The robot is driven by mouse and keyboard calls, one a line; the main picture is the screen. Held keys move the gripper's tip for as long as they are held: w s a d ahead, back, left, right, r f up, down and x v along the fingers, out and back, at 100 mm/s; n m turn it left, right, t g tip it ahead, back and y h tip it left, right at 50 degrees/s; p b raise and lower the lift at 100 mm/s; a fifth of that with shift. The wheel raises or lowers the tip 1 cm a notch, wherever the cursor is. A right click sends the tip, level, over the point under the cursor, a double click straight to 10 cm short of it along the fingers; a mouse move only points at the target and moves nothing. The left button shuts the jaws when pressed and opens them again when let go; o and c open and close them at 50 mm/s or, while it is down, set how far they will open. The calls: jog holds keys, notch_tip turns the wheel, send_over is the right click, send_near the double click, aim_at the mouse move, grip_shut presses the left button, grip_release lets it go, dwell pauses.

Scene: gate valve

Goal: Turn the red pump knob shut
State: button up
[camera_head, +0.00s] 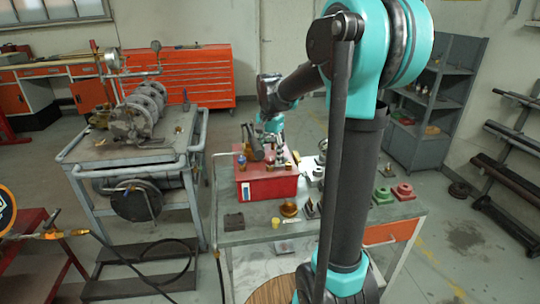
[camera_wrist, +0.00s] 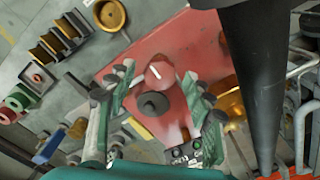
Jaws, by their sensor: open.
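The red pump box (camera_head: 265,188) stands on the workbench in the head view. In the wrist view its red top (camera_wrist: 195,45) fills the middle. A red knob (camera_wrist: 165,81) with a white mark is on that top, and a dark grey round knob (camera_wrist: 153,104) is just below it in the picture. My gripper (camera_wrist: 160,78) is open, its green and grey fingers on either side of the red knob, with gaps showing. In the head view my gripper (camera_head: 272,140) is over the back of the box; the red knob cannot be made out there.
Brass fittings (camera_wrist: 229,102) are close right of my gripper in the wrist view. Small parts, including a brass bowl (camera_head: 289,209) and green and red blocks (camera_head: 403,191), lie on the bench. A grey cart (camera_head: 85,175) with machinery stands to the left.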

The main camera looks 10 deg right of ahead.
aim_at(270, 158)
jog(key=shift+r, duration=0.15)
notch_tip(270, 158, up, 12)
dwell(0.4)
jog(key=shift+s, duration=0.1)
